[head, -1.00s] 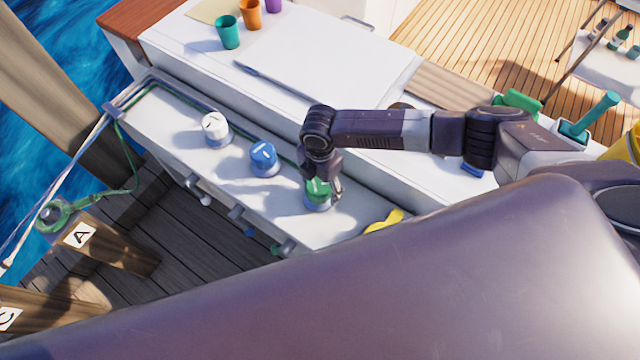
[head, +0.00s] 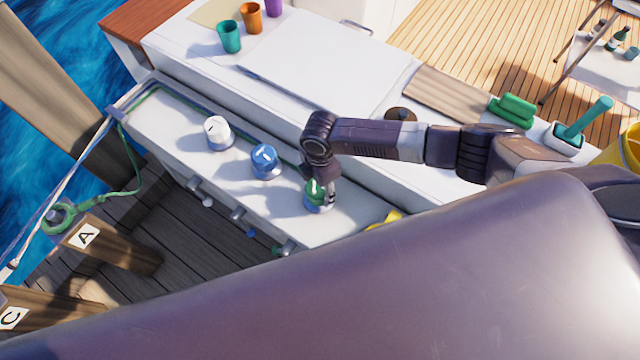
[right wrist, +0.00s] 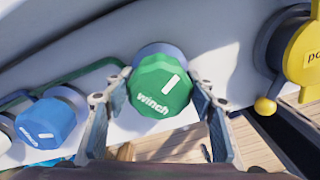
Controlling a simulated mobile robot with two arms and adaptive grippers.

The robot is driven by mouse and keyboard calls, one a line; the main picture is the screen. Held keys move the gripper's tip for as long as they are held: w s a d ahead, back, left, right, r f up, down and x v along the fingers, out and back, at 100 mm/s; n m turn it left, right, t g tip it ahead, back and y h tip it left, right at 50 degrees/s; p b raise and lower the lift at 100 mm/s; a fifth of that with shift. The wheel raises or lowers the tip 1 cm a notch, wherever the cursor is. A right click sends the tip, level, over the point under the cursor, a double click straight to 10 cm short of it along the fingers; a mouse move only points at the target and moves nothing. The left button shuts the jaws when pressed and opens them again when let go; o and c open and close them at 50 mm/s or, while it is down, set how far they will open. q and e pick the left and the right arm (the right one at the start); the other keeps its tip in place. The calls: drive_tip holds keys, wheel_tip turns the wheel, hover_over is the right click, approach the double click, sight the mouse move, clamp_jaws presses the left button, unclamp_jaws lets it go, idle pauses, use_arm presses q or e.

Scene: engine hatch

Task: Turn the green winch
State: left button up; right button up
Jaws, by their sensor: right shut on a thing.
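The green winch (head: 314,193) is a knob on the white ledge, the nearest in a row of three. In the right wrist view the green winch (right wrist: 160,82) shows the word "winch" and a white mark tilted up to the right. My right gripper (head: 321,190) reaches down onto it from above. In the right wrist view the fingers of my right gripper (right wrist: 159,106) stand on either side of the knob, shut on it. In the head view the gripper hides part of the knob. My left gripper is not in view.
A blue winch (head: 264,159) and a white winch (head: 217,132) stand farther along the ledge. A yellow knob (right wrist: 303,52) is on the other side of the green one.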

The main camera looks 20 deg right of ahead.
drive_tip(key=m+p, duration=0.2)
drive_tip(key=m, duration=0.1)
drive_tip(key=shift+s+r, duration=0.1)
drive_tip(key=shift+r, duration=0.05)
drive_tip(key=shift+m+p, duration=0.65)
drive_tip(key=shift+m, duration=0.45)
drive_tip(key=o, duration=1.2)
drive_tip(key=shift+c, duration=0.2)
wheel_tip(320, 180, up, 12)
